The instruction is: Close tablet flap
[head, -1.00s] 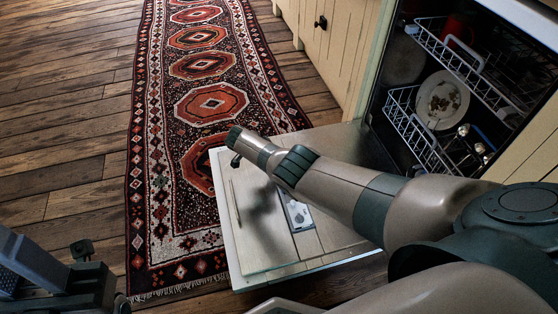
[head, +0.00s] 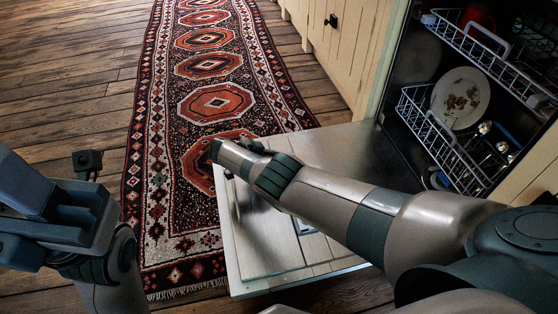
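The dishwasher door (head: 265,240) lies folded down and open, its inner face up. The tablet dispenser (head: 302,226) is set in that face. Only a small part of it shows at the lower edge of my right arm, so its flap cannot be made out. My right arm reaches across the door from the right. Its end, with the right gripper (head: 225,155), is over the door's far left corner; the fingers are not clear. My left gripper (head: 85,175) is at the left, over the floor and apart from the door; its opening is unclear.
The lower rack (head: 440,140) holds a soiled plate (head: 460,98) inside the dishwasher. The upper rack (head: 490,55) is above it. A patterned runner rug (head: 215,103) lies on the wooden floor beside the door. Cream cabinets (head: 345,45) stand behind the door.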

